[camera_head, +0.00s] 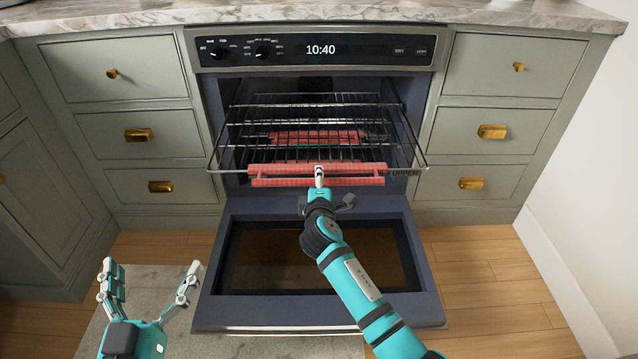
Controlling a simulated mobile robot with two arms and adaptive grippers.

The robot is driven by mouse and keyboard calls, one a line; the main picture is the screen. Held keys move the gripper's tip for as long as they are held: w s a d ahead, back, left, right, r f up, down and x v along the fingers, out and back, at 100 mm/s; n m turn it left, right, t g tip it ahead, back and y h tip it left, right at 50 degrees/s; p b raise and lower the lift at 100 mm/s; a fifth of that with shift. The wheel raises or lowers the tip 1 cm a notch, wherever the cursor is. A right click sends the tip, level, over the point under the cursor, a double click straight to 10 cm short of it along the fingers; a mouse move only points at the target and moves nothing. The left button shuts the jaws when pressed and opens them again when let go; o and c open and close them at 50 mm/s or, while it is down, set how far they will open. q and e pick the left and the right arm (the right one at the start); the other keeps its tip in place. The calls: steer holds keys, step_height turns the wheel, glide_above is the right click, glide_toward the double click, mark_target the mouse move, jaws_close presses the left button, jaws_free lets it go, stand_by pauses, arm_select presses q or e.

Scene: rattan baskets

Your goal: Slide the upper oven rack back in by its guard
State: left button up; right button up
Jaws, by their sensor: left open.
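The upper oven rack (235,171) is a dark wire rack that sticks out of the oven toward me. A red guard (355,169) runs along its front bar, and an "UPPER" label shows at its right. My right gripper (319,176) is at the middle of this guard, with its fingers at or against it. The arm hides much of the gripper, so I cannot tell whether it is closed on the guard. My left gripper (150,285) is open and empty at the lower left, well away from the rack.
The oven door (215,310) is folded down below the rack. Another red guard (300,137) shows deeper inside the oven. Grey-green drawers with brass knobs and pulls flank the oven. The wood floor (500,300) at the right is clear, and a grey mat lies at the lower left.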

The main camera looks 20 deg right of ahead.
jaws_close()
steer(key=shift+w+f, duration=0.1)
steer(key=shift+f, duration=0.1)
stand_by(0.7)
